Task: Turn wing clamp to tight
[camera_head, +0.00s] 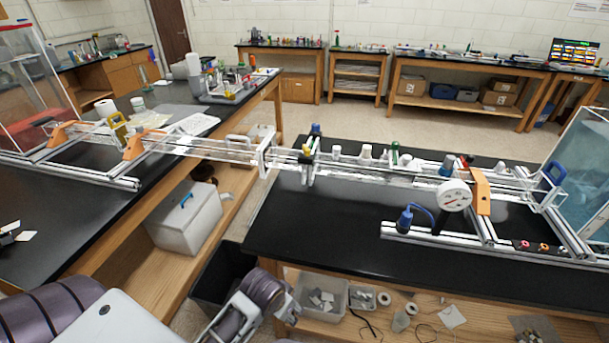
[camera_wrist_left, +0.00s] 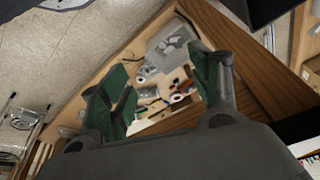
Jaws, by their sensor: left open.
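The extrusion frame (camera_head: 350,173) runs across the gap between two black-topped benches, with silver rails on each. No wing clamp can be singled out for certain at this size. Fittings on the frame include a yellow handle-like piece (camera_head: 118,128) at the left, a dark joint with a yellow part (camera_head: 307,158) mid-span, and a blue loop-shaped piece (camera_head: 554,173) at the right. My left gripper (camera_head: 288,309) is low in front of the right bench, apart from the frame. The left wrist view shows its green-padded fingers (camera_wrist_left: 162,92) spread and empty. My right gripper is not in view.
A round gauge (camera_head: 454,195) and orange brackets (camera_head: 481,192) stand on the right bench (camera_head: 330,235). Its front edge is near my left gripper. Below are a clear bin (camera_head: 322,299) and loose items on a wooden shelf. A white box (camera_head: 184,216) sits under the left bench.

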